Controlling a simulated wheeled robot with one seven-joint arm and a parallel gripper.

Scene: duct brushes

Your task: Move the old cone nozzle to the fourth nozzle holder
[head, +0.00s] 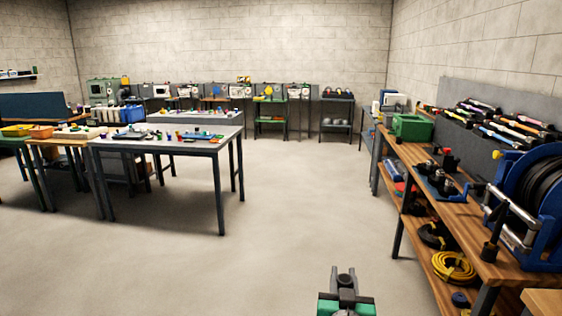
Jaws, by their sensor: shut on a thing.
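My gripper (345,283) is at the bottom of the head view, above open floor and apart from every bench. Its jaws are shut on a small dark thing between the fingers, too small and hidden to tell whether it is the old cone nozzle. I cannot pick out the nozzle holders for sure. Black upright fittings on a blue base (436,180) stand on the wooden bench (425,153) at the right. A black upright piece (490,250) stands nearer on that bench.
A grey table (205,147) with small coloured items stands left of centre. The right bench also bears a green box (412,127) and a blue hose reel (532,205); a yellow coil (453,267) lies on its lower shelf. The middle floor (290,200) is clear.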

